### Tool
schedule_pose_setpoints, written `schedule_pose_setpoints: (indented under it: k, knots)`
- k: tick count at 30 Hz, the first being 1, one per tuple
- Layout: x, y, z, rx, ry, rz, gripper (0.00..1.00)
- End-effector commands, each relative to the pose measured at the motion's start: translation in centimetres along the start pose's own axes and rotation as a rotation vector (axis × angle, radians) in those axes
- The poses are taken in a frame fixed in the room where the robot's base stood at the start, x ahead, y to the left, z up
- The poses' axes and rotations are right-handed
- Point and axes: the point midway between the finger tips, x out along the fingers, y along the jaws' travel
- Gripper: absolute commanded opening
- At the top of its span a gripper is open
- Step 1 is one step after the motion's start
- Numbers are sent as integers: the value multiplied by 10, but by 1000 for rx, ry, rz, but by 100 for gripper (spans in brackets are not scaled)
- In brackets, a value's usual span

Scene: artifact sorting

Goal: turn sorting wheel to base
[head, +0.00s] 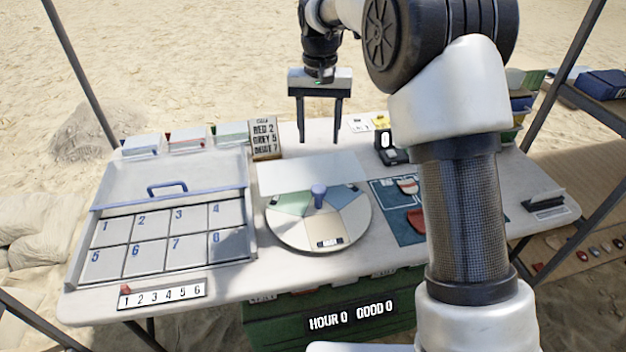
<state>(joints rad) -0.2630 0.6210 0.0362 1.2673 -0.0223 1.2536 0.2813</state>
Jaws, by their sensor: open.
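The sorting wheel (285,238) is a round disc with green, blue, grey and tan sectors, lying flat at the middle of the table. A blue knob (319,192) stands up from it near its far side. A small dark-framed label (329,243) lies on the tan sector at the near edge. My gripper (320,140) is open and empty, pointing down behind the wheel, beyond the white panel. Its two dark fingers are apart and do not touch the knob. My arm covers part of the table right of the wheel.
A numbered tray with a blue handle (167,188) fills the table's left. A sign (265,138) stands near the back. A blue mat (399,229) with red pieces lies right of the wheel. A number strip (162,296) is at the front left, and a black stamp-like block (391,148) is behind.

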Motion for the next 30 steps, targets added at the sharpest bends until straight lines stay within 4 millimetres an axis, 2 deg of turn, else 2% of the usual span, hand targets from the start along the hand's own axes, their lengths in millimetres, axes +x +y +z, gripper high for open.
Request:
schedule_pose_setpoints:
  k: [5,21,25,30]
  knots:
    - [26,0,1,0,-4,1,51]
    - [140,1,1,0,-3,1,51]
    - [158,1,1,0,-1,1,51]
    - [168,1,1,0,0,0,51]
